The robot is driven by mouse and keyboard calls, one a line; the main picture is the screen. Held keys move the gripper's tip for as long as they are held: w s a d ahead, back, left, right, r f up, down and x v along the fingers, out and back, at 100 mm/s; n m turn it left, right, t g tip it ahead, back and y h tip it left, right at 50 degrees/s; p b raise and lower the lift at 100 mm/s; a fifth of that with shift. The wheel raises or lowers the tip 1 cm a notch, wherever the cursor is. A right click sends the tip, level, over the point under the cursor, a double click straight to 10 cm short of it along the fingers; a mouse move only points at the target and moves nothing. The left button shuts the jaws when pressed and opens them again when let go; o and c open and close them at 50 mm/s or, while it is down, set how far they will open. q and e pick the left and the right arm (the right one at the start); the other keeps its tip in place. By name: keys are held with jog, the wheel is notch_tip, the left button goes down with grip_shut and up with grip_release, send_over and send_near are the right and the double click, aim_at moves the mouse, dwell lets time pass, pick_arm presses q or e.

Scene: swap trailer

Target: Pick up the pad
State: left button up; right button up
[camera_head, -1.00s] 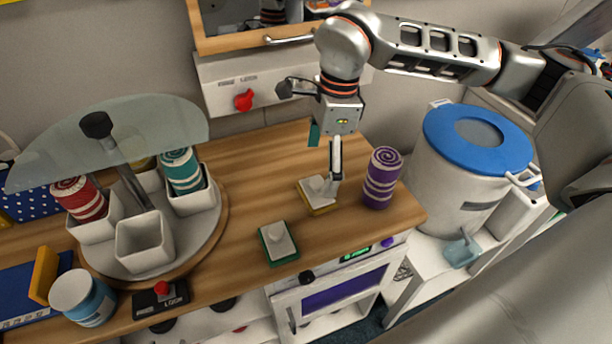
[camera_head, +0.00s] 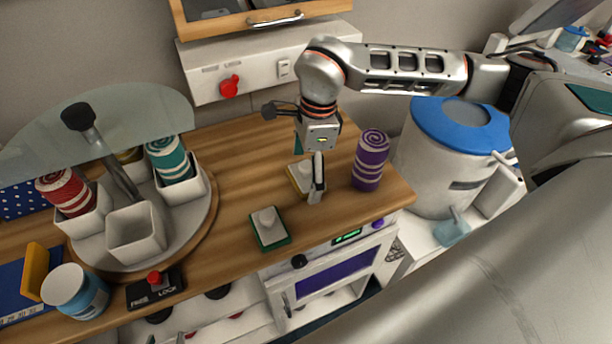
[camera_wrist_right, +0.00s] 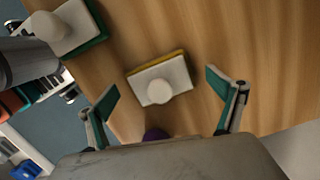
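The yellow-edged pad (camera_head: 299,176) has a pale top with a round knob and lies on the wooden counter. It also shows in the right wrist view (camera_wrist_right: 173,76), ahead of and between the spread fingers. A second pad, with a green edge (camera_head: 268,228), lies nearer the counter's front edge; it shows at the upper left of the wrist view (camera_wrist_right: 70,30). My right gripper (camera_head: 308,172) is open and empty, with teal finger pads, and points down at the yellow-edged pad. One finger partly hides that pad in the head view. My left gripper is not in view.
A purple striped roll (camera_head: 370,160) stands close to the right of my gripper. A round carousel (camera_head: 190,237) with white cups and a glass shade stands left. A blue-lidded bin (camera_head: 440,165) is at the right. The counter between carousel and pads is clear.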

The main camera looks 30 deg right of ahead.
aim_at(307, 165)
jog(key=c, duration=1)
jog(key=shift+c, duration=0.2)
jog(key=shift+r, duration=0.15)
notch_tip(307, 165, up, 20)
jog(key=shift+p, duration=0.35)
jog(key=shift+o, duration=0.6)
